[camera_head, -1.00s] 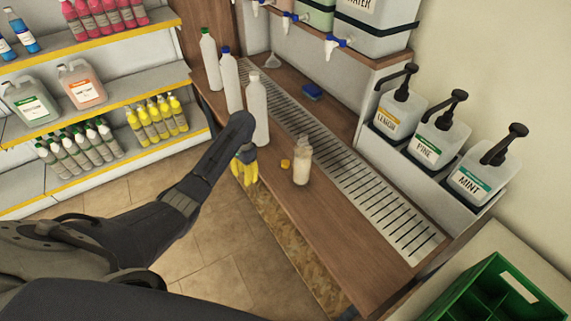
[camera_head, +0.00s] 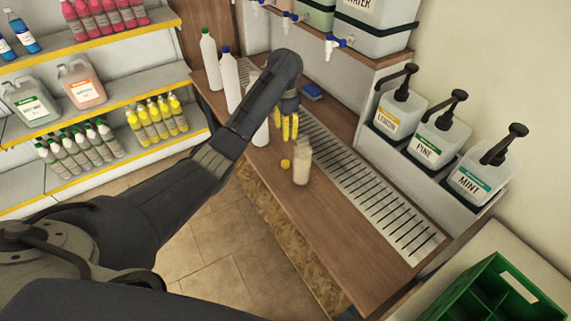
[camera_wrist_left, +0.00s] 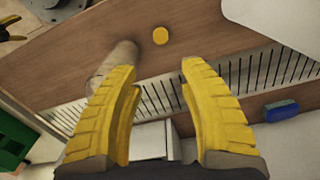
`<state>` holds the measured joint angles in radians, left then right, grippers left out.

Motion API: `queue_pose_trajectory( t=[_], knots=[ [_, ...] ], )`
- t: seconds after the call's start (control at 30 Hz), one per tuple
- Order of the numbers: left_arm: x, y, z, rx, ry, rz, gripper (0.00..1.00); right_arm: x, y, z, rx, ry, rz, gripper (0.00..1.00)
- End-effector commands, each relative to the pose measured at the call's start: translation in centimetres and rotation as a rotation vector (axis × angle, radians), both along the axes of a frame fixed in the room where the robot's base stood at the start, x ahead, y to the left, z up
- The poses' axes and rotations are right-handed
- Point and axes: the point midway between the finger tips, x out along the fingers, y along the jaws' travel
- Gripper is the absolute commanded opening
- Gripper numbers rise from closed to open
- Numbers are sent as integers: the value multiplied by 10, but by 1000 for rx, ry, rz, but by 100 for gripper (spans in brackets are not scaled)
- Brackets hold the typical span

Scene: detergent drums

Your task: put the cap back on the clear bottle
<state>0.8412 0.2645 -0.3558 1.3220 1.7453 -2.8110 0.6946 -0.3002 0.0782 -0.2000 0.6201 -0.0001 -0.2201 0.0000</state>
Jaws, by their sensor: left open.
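The clear bottle (camera_head: 302,164) stands upright on the wooden counter, with pale contents in its lower part. In the left wrist view the bottle (camera_wrist_left: 118,60) is partly hidden by a finger. The yellow cap (camera_head: 285,163) lies on the counter just left of the bottle; it also shows in the left wrist view (camera_wrist_left: 160,35), apart from the bottle. My left gripper (camera_head: 287,136) has yellow fingers and is open and empty, above the counter behind the cap and bottle.
White bottles (camera_head: 230,80) stand along the counter's left side, one partly hidden by my arm. A metal drain grate (camera_head: 365,190) runs along the counter, with a blue sponge (camera_head: 312,91) at its back. Pump jugs (camera_head: 435,135) line the right. The counter's front is clear.

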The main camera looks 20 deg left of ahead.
Motion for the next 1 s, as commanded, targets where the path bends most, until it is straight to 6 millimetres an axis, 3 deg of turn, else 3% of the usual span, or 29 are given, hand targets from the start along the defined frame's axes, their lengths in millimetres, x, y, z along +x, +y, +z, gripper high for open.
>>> queue_pose_trajectory(
  t=[0.37, 1.0],
  knots=[
    [0, -2, -15, -4, 0, 1, 42, 0, 0, 0, 0, 0, 0, 83],
    [-1, 1, -96, 2, 4, 2, 42, 0, -3, 0, -3, 0, 1, 83]
  ],
)
